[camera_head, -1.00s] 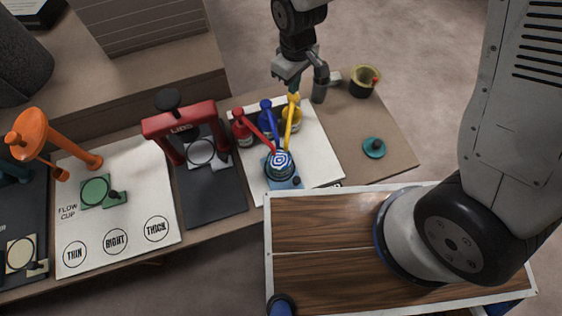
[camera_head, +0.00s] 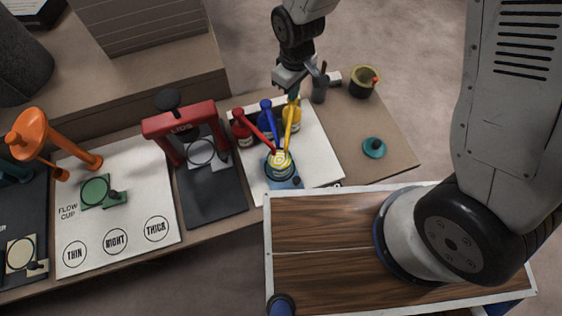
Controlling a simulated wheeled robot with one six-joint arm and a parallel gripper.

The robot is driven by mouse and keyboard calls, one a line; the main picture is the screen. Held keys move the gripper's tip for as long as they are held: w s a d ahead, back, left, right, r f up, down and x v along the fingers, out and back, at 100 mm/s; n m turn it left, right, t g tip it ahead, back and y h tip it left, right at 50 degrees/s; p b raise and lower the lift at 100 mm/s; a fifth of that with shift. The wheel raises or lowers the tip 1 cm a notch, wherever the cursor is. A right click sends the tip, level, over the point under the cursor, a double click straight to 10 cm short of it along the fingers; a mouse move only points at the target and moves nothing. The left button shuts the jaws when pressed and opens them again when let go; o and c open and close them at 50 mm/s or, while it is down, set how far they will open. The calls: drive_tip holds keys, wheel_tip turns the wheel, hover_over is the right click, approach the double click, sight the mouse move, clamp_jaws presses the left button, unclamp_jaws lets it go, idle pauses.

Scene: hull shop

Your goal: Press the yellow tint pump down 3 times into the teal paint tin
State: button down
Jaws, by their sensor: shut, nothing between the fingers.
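The yellow tint pump (camera_head: 289,126) stands at the back right of the white mat, its long spout slanting down over the tin. The teal paint tin (camera_head: 267,167) stands open below the pump spouts, with a yellow and white swirl on its paint. My gripper (camera_head: 293,95) is shut and empty, pointing down at the head of the yellow pump. Its fingertips appear to be on the pump head, which they partly hide; I cannot tell for sure whether they touch.
Red (camera_head: 241,128) and blue (camera_head: 268,112) pumps stand close to the left of the yellow one. A teal lid (camera_head: 374,147) lies right of the mat. A dark cup (camera_head: 319,91) and an olive pot (camera_head: 363,82) stand behind. A red press (camera_head: 180,122) stands left.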

drive_tip(key=shift+r, duration=1.45)
drive_tip(key=shift+f, duration=0.1)
drive_tip(key=shift+f, duration=1.35)
drive_tip(key=shift+r, duration=1.45)
drive_tip(key=shift+f, duration=0.15)
